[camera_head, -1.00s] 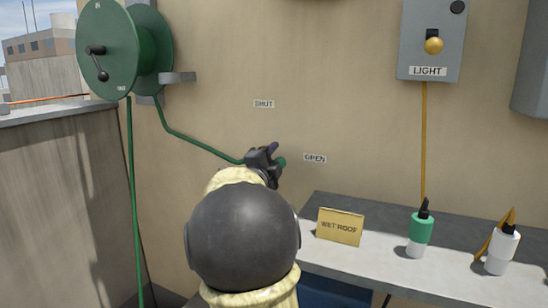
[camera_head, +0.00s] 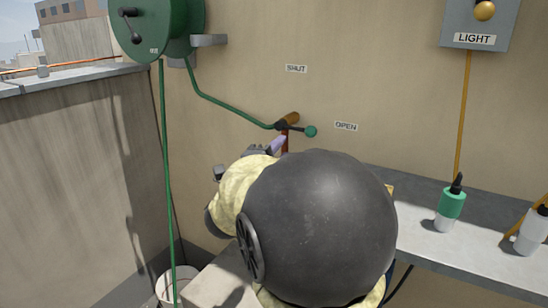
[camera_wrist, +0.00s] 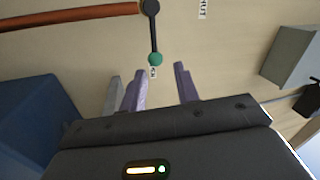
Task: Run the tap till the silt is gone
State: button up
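The tap is a copper-brown pipe (camera_head: 285,141) on the wall with a dark lever ending in a green knob (camera_head: 311,131). The lever points right, toward the OPEN label (camera_head: 346,126); the SHUT label (camera_head: 296,68) is above. My gripper (camera_head: 279,144), with pale purple fingers, is just below and left of the knob. In the wrist view my gripper (camera_wrist: 161,84) has its fingers apart and empty, with the green knob (camera_wrist: 155,59) beyond their tips. The tap's outlet and any water or silt are hidden or not visible.
A green hose (camera_head: 165,190) hangs from the green reel (camera_head: 180,30). A grey shelf (camera_head: 440,255) at right holds a green-and-white bottle (camera_head: 450,208) and a white bottle (camera_head: 531,234).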

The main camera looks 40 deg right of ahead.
jog(key=v, duration=0.3)
